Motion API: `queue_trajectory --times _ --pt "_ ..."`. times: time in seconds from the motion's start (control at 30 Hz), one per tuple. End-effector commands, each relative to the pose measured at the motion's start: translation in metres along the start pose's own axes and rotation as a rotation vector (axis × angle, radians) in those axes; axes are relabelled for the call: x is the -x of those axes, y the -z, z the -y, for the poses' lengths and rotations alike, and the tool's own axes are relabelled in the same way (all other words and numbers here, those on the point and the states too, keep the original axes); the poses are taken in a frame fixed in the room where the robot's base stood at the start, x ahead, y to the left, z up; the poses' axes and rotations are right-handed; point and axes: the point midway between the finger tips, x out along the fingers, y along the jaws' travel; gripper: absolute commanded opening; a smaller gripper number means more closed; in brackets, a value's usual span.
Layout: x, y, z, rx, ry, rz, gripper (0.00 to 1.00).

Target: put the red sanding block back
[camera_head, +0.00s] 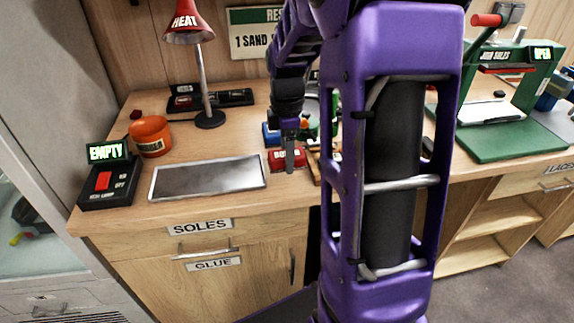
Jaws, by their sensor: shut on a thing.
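A red block (299,158) with pale lettering, which I take for the red sanding block, is on or just above the workbench, right of the metal plate. My gripper (289,168) points down at it and is shut on it. One finger covers part of its front. I cannot tell whether the block touches the bench. A blue item (270,133) is just behind it. My purple arm hides the bench to the right of the block.
A metal plate (208,178) lies left of the block. An orange pot (151,136), a red heat lamp (187,24) and a black switch box (104,187) reading EMPTY stand further left. A black tray (235,97) lies behind. A green press (500,140) stands right.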

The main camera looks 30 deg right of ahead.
Motion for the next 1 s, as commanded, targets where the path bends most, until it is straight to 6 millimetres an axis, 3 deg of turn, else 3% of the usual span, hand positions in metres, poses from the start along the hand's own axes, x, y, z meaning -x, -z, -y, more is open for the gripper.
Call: queue_trajectory --times 0.03,0.13,0.57,0.6,0.77,1.0 --pt "-0.012 0.0 0.001 0.0 0.005 0.0 0.09" --pt "-0.023 0.0 0.0 0.0 0.002 0.0 0.09" --pt "-0.029 0.0 0.0 0.0 0.001 0.0 0.09" --pt "-0.029 0.0 0.0 0.0 0.0 0.0 0.65" --pt "-0.028 0.0 0.0 0.0 0.0 0.0 0.91" --pt "-0.028 0.0 0.0 0.0 0.0 0.0 0.91"
